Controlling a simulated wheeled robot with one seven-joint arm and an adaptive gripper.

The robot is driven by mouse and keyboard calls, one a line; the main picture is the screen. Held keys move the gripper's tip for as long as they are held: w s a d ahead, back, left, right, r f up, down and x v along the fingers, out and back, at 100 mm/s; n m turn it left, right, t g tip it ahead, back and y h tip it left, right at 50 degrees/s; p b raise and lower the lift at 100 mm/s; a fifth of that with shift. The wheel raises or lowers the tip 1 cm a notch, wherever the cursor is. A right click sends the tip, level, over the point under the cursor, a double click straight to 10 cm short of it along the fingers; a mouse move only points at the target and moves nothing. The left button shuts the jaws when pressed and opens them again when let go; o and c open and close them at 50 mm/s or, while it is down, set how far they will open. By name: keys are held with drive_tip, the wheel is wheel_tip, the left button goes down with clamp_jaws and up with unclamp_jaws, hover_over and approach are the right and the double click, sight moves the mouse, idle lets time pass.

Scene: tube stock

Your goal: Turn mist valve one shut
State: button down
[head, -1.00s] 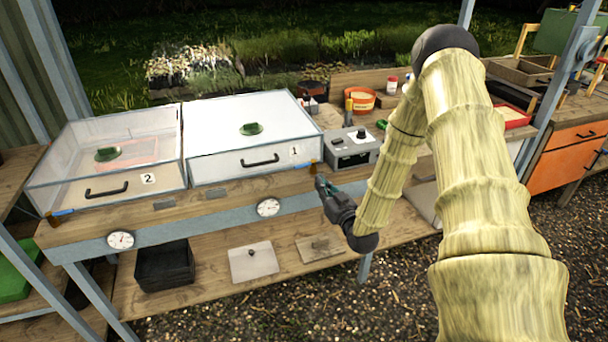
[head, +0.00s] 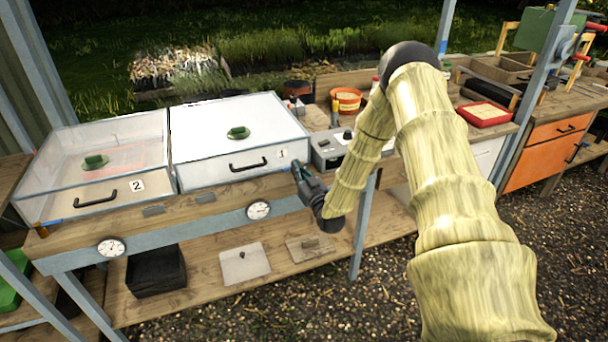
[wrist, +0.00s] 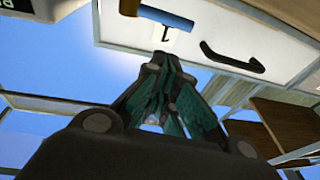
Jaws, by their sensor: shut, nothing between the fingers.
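Mist valve one shows in the wrist view as a blue handle (wrist: 167,18) beside a brass-coloured body (wrist: 130,6), near the "1" label. In the head view my gripper covers most of it at the front right corner of box 1 (head: 205,175). My gripper (head: 297,168) is shut and empty, at that corner. In the wrist view its closed fingertips (wrist: 160,60) point toward the label and lie short of the blue handle in the picture; I cannot tell whether they touch anything.
Box 2 (head: 70,206) stands on the left, with another blue-handled valve (head: 52,222) at its front left corner. Box 1's black handle (wrist: 228,60) is close to my fingers. A dial (head: 258,210) is on the front rail.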

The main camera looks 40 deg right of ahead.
drive_tip(key=shift+w+d+f+p, duration=0.15)
drive_tip(key=shift+w+f+p, duration=0.3)
drive_tip(key=shift+w+f, duration=0.75)
drive_tip(key=shift+w+r, duration=0.1)
drive_tip(key=shift+w, duration=0.1)
drive_tip(key=b, duration=0.2)
drive_tip(key=shift+w+f+b, duration=0.3)
drive_tip(key=shift+w+f, duration=0.05)
drive_tip(key=shift+w, duration=0.05)
drive_tip(key=shift+r+b, duration=0.2)
drive_tip(key=shift+b, duration=0.1)
drive_tip(key=shift+a, duration=0.2)
